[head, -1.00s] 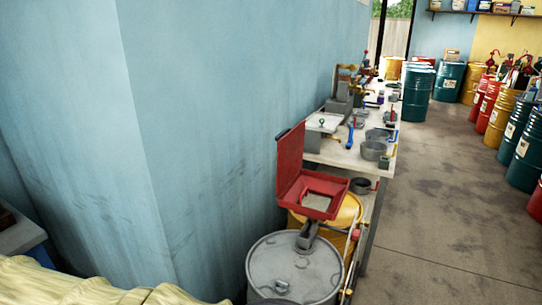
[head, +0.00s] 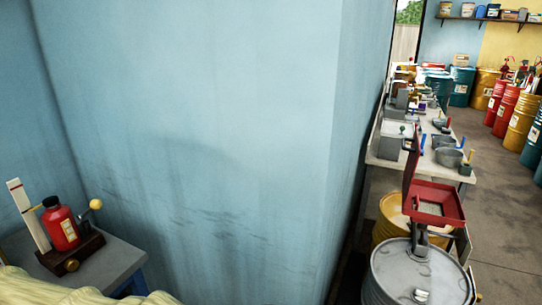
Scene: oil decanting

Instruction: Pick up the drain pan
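Grey round pans show on the long workbench at the right: a nearer one (head: 449,158) and another (head: 443,142) just behind it. They are small in the picture, and I cannot tell if either is the drain pan. Both stand apart from me, beyond the grey drum. My gripper is not in view.
A grey drum (head: 388,284) stands at the lower right, with a yellow drum (head: 392,211) behind it. An open red box (head: 438,212) is above them. A red bottle (head: 62,228) stands on a small table (head: 112,265) at left. Floor (head: 500,205) is open at far right.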

